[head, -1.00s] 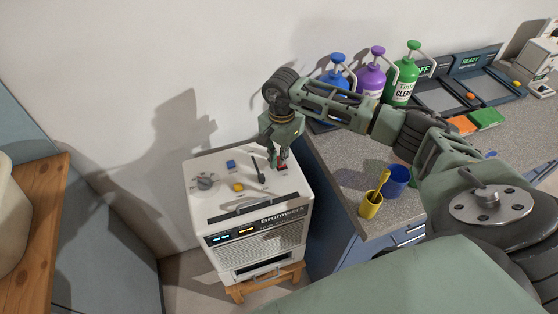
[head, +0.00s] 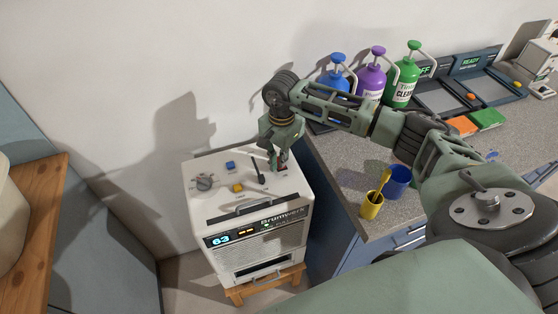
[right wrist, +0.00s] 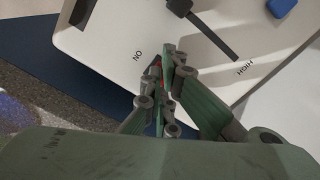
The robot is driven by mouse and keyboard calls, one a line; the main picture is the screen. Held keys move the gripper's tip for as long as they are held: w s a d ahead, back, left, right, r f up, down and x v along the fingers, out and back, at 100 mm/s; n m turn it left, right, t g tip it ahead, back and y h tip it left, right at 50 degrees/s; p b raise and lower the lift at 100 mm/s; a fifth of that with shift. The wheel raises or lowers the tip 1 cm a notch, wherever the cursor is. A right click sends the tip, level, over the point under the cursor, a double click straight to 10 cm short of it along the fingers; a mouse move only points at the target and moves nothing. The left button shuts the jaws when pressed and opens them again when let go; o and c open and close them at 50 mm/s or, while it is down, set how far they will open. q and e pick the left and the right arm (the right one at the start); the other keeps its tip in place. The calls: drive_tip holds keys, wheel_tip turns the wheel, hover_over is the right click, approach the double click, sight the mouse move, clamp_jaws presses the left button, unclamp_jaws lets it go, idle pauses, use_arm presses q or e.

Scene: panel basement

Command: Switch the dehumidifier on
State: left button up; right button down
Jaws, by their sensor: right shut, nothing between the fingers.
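The dehumidifier (head: 255,243) is a white box with controls on its top, standing low in the middle of the head view. Its front display (head: 221,239) reads 63 in blue, beside orange bars and a small green light. My right gripper (head: 280,167) is shut and empty, pointing down at the top's right side. In the right wrist view its fingertips (right wrist: 168,60) are at a red switch (right wrist: 155,70) next to the word ON, and they mostly hide it. I cannot tell whether they touch. My left gripper is not in view.
The dehumidifier top also has a grey knob (head: 205,183), a blue button (head: 230,165), a yellow button (head: 237,188) and a black lever (head: 257,171).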

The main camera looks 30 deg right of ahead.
wheel_tip(320, 180, up, 2)
drive_tip(key=shift+p, duration=0.55)
drive_tip(key=shift+r+p, duration=1.2)
drive_tip(key=shift+r, duration=1.15)
drive_tip(key=shift+s+f, duration=0.1)
